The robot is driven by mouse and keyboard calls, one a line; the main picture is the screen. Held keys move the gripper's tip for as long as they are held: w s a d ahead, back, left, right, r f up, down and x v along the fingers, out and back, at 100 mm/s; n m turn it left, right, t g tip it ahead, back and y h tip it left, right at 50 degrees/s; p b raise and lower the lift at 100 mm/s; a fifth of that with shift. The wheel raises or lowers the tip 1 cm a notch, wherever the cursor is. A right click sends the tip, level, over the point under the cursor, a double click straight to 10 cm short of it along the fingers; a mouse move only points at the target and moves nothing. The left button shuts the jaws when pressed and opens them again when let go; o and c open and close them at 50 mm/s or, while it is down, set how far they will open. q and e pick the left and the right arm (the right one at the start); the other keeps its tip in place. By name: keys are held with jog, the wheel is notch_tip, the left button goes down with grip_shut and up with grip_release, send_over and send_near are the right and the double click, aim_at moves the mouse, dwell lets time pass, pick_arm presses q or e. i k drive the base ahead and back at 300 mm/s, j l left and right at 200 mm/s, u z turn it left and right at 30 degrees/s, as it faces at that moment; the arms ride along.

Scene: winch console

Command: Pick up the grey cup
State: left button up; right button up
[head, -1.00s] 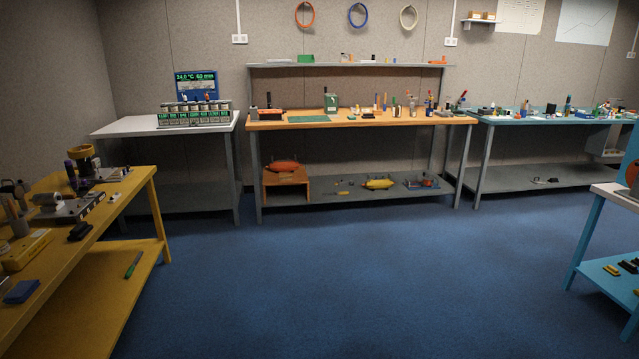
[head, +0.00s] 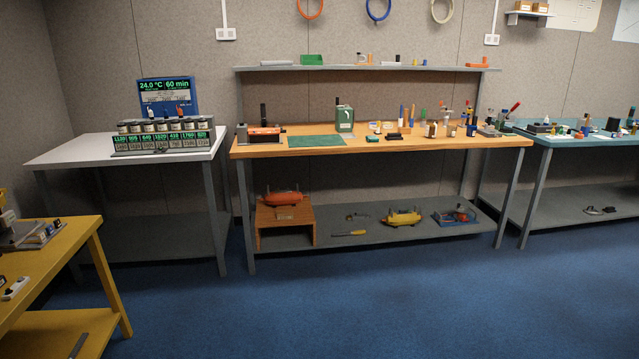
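I cannot make out a grey cup for certain; the small items on the benches are too small to tell apart at this distance. The wooden-topped bench (head: 385,151) straight ahead carries many small items, among them a green canister (head: 344,119) and a dark blue cup-like item (head: 471,130) near its right end. Neither of my grippers is in view.
A white-topped table (head: 75,150) with a row of jars (head: 160,126) stands at the left. A yellow bench (head: 75,262) is at the near left. A teal-topped bench (head: 590,142) is at the right. The blue floor (head: 350,305) ahead is clear.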

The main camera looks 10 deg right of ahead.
aim_at(451, 130)
jog(key=i+z, duration=0.2)
jog(key=i, duration=0.25)
jog(key=i+z, duration=0.2)
jog(key=i, duration=0.3)
jog(key=i+z, duration=0.2)
jog(key=i, duration=0.25)
jog(key=i+j+z, duration=0.2)
jog(key=i, duration=0.25)
jog(key=i+j+z, duration=0.2)
jog(key=i, duration=0.25)
